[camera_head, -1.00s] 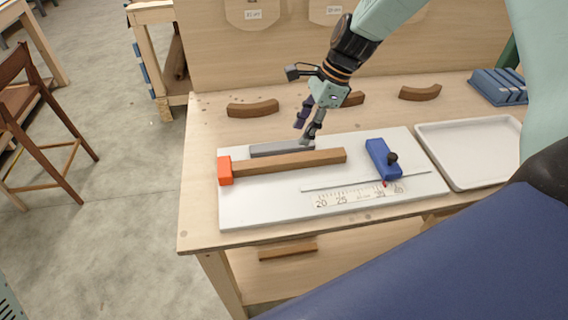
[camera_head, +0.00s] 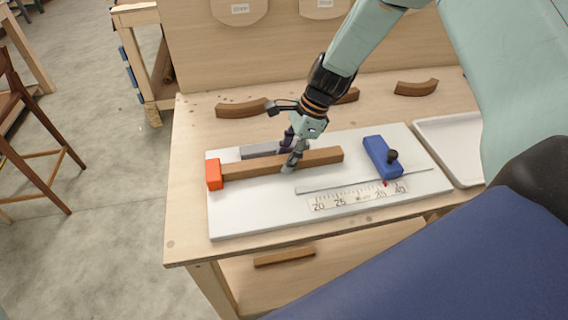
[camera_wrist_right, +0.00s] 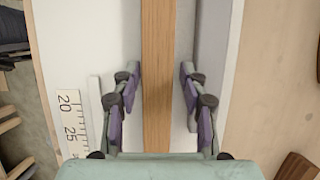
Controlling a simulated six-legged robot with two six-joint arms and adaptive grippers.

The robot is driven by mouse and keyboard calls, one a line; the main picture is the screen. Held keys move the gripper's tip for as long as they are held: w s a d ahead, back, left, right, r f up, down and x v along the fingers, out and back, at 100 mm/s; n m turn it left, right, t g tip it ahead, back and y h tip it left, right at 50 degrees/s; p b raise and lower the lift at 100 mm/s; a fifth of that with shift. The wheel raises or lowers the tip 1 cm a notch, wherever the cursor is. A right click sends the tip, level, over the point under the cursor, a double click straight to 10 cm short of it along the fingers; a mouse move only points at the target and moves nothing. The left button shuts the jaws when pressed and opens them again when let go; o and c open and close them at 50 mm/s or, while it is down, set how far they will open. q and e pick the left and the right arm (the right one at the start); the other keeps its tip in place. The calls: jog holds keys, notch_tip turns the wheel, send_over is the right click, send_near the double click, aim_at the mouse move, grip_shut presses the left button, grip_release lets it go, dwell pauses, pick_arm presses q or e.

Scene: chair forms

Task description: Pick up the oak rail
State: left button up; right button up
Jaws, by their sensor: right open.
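The oak rail (camera_head: 254,163) is a long brown bar lying on the white measuring board (camera_head: 260,211). Its left end meets an orange stop block (camera_head: 214,174). My right gripper (camera_head: 291,157) is down at the rail, its fingers on either side of the bar near its middle. In the right wrist view the rail (camera_wrist_right: 157,60) runs between the open fingers of the gripper (camera_wrist_right: 158,95), with a visible gap on each side. My left gripper is not in view.
A grey bar (camera_head: 258,150) lies just behind the rail, close to the fingers. A blue slider block (camera_head: 378,153) with a black knob stands to the right, by a printed scale (camera_head: 357,195). A white tray (camera_head: 452,150) is farther right. Curved brown pieces (camera_head: 416,87) lie at the back.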

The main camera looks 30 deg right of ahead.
jog(key=shift+s+a+r, duration=0.2)
jog(key=shift+a, duration=0.15)
jog(key=shift+w+d+f, duration=0.2)
jog(key=c, duration=0.6)
jog(key=shift+s+a+r, duration=0.1)
jog(key=shift+s+r, duration=0.05)
grip_shut()
